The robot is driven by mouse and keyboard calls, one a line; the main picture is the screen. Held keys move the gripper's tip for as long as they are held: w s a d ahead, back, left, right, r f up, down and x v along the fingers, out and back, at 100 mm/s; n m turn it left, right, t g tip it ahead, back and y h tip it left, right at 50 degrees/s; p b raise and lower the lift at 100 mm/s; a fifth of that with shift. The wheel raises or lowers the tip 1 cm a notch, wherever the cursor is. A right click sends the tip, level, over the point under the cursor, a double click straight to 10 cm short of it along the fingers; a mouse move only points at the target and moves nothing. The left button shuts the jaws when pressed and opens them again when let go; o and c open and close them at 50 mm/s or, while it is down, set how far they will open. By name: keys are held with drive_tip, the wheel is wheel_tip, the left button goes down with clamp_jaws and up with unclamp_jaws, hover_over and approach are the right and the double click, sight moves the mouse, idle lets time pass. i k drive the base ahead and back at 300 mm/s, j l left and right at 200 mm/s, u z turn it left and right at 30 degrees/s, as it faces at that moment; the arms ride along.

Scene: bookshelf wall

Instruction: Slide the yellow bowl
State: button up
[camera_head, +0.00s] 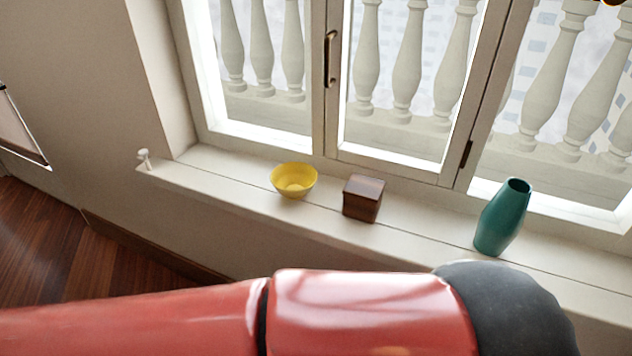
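The yellow bowl (294,181) stands upright on the white window sill (225,183), left of the middle of the view. It looks empty. It is left of a dark brown wooden box and apart from it. My red and black arm crosses the bottom of the view, in front of and below the sill. My gripper is outside the view, so its state does not show.
The brown box (363,198) and a teal vase (502,217) stand on the sill right of the bowl. A small white knob-like object (144,158) is at the sill's left end. The window (330,80) rises behind. The sill left of the bowl is clear.

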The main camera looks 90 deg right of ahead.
sight(294, 180)
drive_tip(key=z, duration=3.2)
drive_tip(key=k+l+z, duration=0.1)
drive_tip(key=k+l, duration=0.05)
drive_tip(key=k, duration=0.05)
